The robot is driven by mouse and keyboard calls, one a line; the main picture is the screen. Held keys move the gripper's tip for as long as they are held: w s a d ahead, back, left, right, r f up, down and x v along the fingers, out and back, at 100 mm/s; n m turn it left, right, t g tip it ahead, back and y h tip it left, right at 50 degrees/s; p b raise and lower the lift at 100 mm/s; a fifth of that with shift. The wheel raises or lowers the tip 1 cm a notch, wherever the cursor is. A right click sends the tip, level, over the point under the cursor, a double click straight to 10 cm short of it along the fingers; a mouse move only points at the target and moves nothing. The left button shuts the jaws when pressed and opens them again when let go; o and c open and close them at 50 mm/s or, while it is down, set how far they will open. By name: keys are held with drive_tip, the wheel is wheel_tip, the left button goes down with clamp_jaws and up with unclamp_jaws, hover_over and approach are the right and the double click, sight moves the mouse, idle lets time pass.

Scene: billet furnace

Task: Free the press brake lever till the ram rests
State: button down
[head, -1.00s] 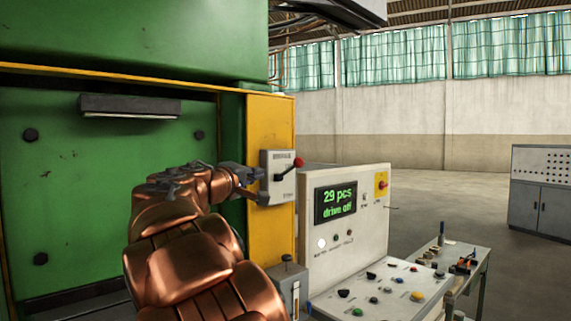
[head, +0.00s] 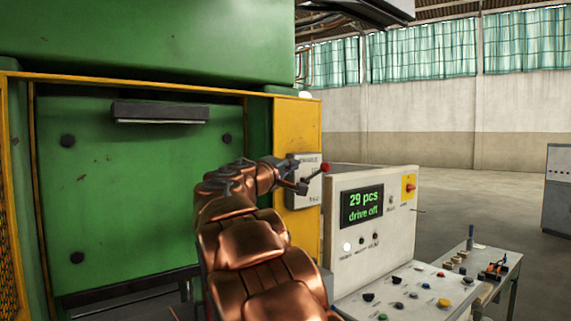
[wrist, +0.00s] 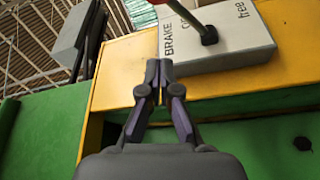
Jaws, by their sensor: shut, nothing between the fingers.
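The brake lever (head: 325,168) has a red knob and sits on a grey box (head: 309,198) on the press's yellow post. In the wrist view the box (wrist: 235,52) reads "BRAKE" and "free", and the lever's dark pivot (wrist: 209,36) shows with its arm running up left. In the head view the lever tilts up to the right. My gripper (wrist: 158,75) is shut and empty, its tips in front of the box's lower left edge. In the head view my gripper (head: 292,174) partly covers the box. A green bolted plate (head: 140,190), perhaps the ram, fills the press opening; whether it moves cannot be told.
A control console (head: 400,235) stands right of the post; its screen (head: 362,205) reads "29 pcs drive off". A small table (head: 490,265) with tools stands beyond it. A grey cabinet (head: 560,190) is at the far right. Open floor lies behind.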

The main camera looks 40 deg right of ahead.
sight(315, 174)
drive_tip(key=s+d+p, duration=0.1)
drive_tip(key=d+p, duration=0.1)
drive_tip(key=d, duration=0.4)
drive_tip(key=shift+s+f, duration=0.3)
drive_tip(key=shift+s, duration=0.1)
drive_tip(key=shift+f+b, duration=0.15)
drive_tip(key=shift+b, duration=0.25)
drive_tip(key=shift+s+f+b, duration=0.1)
drive_tip(key=shift+b, duration=0.55)
